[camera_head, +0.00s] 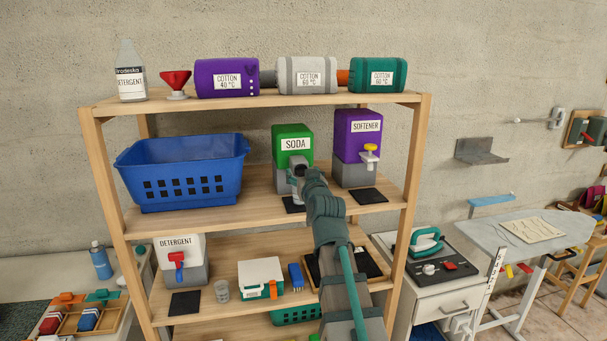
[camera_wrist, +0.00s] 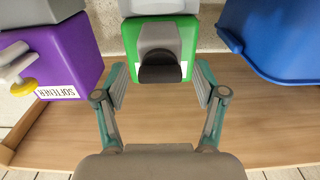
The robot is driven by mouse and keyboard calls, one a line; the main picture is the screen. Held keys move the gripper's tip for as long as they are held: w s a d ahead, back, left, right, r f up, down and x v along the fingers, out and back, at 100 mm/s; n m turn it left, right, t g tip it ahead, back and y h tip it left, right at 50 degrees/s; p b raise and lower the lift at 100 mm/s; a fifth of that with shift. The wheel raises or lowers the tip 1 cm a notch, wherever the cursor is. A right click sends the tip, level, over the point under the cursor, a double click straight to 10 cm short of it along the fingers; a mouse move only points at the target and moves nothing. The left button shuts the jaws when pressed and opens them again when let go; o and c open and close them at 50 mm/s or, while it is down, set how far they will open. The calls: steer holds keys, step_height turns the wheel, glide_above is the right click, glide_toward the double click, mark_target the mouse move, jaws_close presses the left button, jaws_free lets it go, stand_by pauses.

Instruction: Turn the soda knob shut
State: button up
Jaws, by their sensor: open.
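The soda dispenser (camera_head: 292,132) is a green box on a grey base on the middle shelf, with a white SODA label. My gripper (camera_head: 297,174) is at its front, and my arm hides most of its tap from the head camera. In the wrist view, which looks inverted, the green body (camera_wrist: 132,38) has a grey tap with a dark rounded knob (camera_wrist: 160,69). My open gripper (camera_wrist: 160,84) has one finger on each side of the knob, with visible gaps. How far the knob is turned is unclear.
The purple softener dispenser (camera_head: 358,134), with a yellow knob, stands close to the right. A blue basket (camera_head: 183,172) stands to the left on the same shelf (camera_head: 255,206). A detergent dispenser (camera_head: 182,250) is below.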

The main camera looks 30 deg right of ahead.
steer(key=c, duration=1.1)
steer(key=shift+c, duration=0.2)
steer(key=shift+f+n+b, duration=0.15)
steer(key=shift+n+b, duration=0.15)
steer(key=shift+b, duration=0.4)
steer(key=n+b, duration=0.2)
steer(key=b, duration=0.2)
steer(key=shift+f+n, duration=0.1)
steer(key=shift+n, duration=0.3)
steer(key=n+b, duration=0.4)
steer(key=b, duration=0.1)
steer(key=n+b, duration=0.4)
steer(key=n, duration=0.1)
steer(key=shift+n+b, duration=0.4)
steer(key=n+b, duration=0.1)
steer(key=n, duration=0.2)
steer(key=n+b, duration=0.1)
steer(key=shift+r+n+b, duration=0.25)
steer(key=shift+n+b, duration=0.1)
steer(key=shift+n, duration=0.05)
